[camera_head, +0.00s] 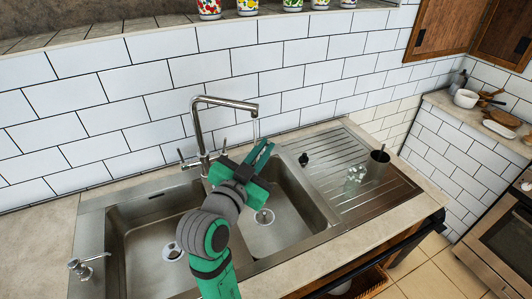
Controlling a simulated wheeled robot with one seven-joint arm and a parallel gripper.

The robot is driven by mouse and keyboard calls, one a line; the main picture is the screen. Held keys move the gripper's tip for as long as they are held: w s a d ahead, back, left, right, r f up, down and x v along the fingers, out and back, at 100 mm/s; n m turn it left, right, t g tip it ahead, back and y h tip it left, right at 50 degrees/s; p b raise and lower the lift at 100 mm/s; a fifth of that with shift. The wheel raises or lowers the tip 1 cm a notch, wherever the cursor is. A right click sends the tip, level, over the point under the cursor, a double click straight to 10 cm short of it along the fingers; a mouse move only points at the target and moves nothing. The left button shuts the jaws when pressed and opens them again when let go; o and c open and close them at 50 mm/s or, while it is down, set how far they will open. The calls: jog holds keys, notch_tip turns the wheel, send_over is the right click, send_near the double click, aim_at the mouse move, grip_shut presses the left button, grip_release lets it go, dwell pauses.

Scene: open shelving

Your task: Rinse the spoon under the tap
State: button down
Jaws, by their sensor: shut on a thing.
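My green gripper (266,147) is over the sink's right basin (290,205), with its fingers pointing up and right, just below the spout of the tap. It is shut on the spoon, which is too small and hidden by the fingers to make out. The chrome tap (198,125) stands at the back of the sink, with its spout reaching right. A faint thin streak, perhaps water, hangs below the spout end, near the fingertips. I cannot tell whether it touches the spoon.
The left basin (140,245) is empty. On the ribbed drainboard (335,190) stand a clear glass (354,176) and a dark metal cup (377,163). A soap dispenser (80,267) is at front left. White tiled wall (110,105) lies close behind the tap.

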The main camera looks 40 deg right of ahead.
jog(key=w+d+f, duration=0.2)
jog(key=w+d, duration=0.2)
jog(key=w, duration=0.6)
dwell(0.5)
dwell(0.3)
jog(key=shift+d, duration=0.2)
